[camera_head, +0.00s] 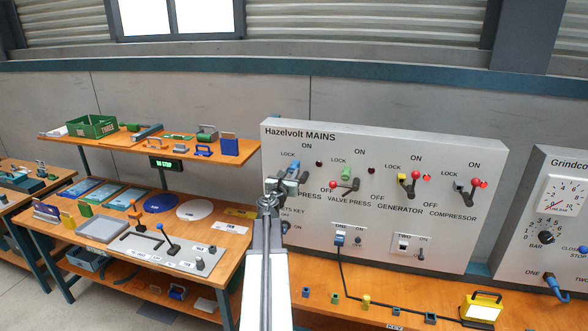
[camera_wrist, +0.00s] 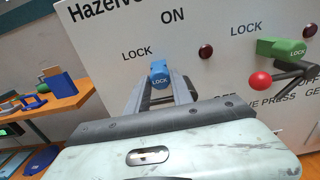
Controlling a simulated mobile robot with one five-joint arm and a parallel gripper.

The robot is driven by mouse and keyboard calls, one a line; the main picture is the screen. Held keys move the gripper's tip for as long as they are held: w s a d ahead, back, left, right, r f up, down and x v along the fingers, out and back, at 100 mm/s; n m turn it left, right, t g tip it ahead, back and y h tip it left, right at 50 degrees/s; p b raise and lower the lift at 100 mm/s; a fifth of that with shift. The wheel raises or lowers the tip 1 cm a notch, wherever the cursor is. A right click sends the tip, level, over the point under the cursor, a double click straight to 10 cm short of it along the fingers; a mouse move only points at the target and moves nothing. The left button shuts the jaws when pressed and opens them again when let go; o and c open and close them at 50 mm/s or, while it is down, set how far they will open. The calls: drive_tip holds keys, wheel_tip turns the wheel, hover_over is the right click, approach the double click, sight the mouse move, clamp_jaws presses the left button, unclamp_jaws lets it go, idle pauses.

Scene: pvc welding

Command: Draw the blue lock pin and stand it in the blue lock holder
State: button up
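The blue lock pin (camera_head: 293,168) sits at the left end of the Hazelvolt MAINS panel, beside a LOCK label. My gripper (camera_head: 275,187) is up at the panel, with one finger on each side of the pin. I cannot tell whether the fingers press on it. A small blue block (camera_head: 306,293) on the bench below the panel looks like the blue lock holder; its top is too small to read.
A green lock pin (camera_wrist: 283,48) and a red-knobbed lever (camera_wrist: 261,81) stand close right of my gripper. Small green (camera_head: 335,298) and yellow (camera_head: 366,302) blocks are right of the blue one. A cable (camera_head: 350,285) hangs to the bench. A cluttered workbench (camera_head: 235,250) is at left.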

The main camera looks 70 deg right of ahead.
clamp_jaws()
drive_tip(key=shift+a, duration=0.7)
drive_tip(key=a, duration=0.3)
drive_tip(key=shift+s+a, duration=0.15)
drive_tip(key=shift+a, duration=0.15)
idle(0.3)
drive_tip(key=shift+d, duration=2.45)
drive_tip(key=o, duration=1.1)
unclamp_jaws()
drive_tip(key=shift+c, duration=0.2)
drive_tip(key=shift+a, duration=0.1)
